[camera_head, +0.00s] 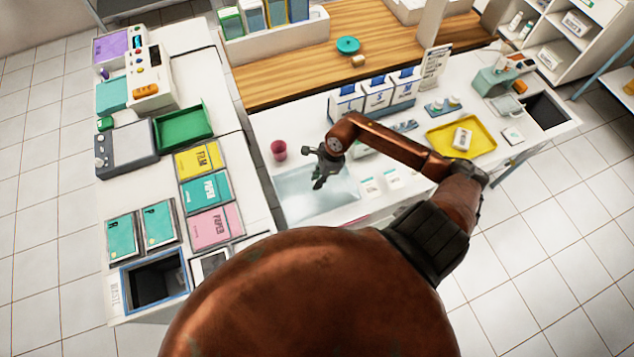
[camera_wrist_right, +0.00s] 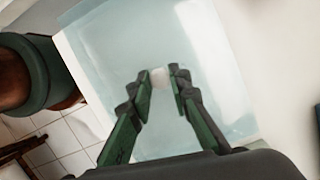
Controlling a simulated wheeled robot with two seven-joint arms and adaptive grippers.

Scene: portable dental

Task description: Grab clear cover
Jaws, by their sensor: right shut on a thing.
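The clear cover (camera_head: 300,200) is a pale, see-through sheet or box at the front of the white counter. It fills much of the right wrist view (camera_wrist_right: 110,50), with a small whitish knob (camera_wrist_right: 159,77) near its middle. My right gripper (camera_head: 320,178) is above the cover in the head view. In the right wrist view its fingers (camera_wrist_right: 160,80) are closed around the knob, which is partly hidden between the fingertips. I cannot tell whether the cover rests on the counter or is raised. My left gripper is not in view.
Labelled boxes (camera_head: 376,96) stand behind. A yellow tray (camera_head: 440,142) lies farther right. The left counter holds coloured packs (camera_head: 204,192) and a green tray (camera_head: 183,125).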

